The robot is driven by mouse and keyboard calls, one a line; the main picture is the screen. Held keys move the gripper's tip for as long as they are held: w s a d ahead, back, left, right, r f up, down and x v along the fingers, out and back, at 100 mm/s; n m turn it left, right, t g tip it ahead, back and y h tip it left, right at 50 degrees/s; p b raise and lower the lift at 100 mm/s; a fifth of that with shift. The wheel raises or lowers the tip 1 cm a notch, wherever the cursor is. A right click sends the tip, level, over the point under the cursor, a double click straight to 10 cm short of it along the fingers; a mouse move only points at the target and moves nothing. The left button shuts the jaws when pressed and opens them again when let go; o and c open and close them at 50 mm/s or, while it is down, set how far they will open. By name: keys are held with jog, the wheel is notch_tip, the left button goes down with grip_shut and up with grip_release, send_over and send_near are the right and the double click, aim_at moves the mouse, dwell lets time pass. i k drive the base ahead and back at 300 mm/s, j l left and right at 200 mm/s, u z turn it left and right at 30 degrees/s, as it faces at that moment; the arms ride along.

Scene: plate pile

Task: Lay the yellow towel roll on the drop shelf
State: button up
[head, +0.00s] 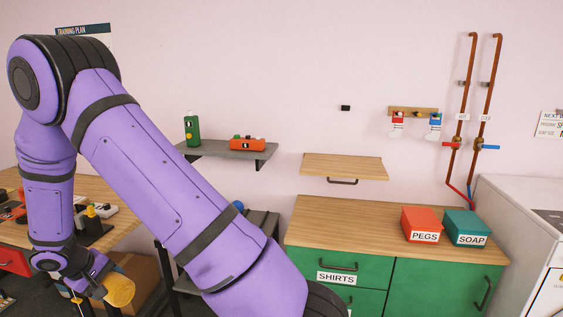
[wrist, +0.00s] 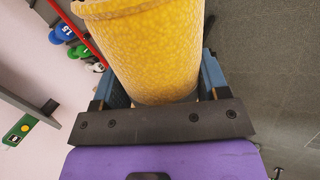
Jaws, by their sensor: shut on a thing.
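The yellow towel roll (head: 120,291) is at the lower left in the head view, in front of the wooden table. In the wrist view the roll (wrist: 155,50) fills the top middle, between the two blue fingers. My gripper (head: 98,289) is shut on it, with a finger on each side; the gripper also shows in the wrist view (wrist: 158,92). A wooden wall shelf (head: 343,167) with a dark handle under its front edge is flat, level and empty; no label tells whether it is the drop shelf. The roll is far to its left and lower.
Red PEGS (head: 421,223) and teal SOAP (head: 465,227) boxes stand on the green cabinet (head: 345,220) below the wooden shelf. Copper pipes (head: 462,110) run up the wall at right.

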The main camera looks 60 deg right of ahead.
aim_at(326, 164)
jog(key=z, duration=1.65)
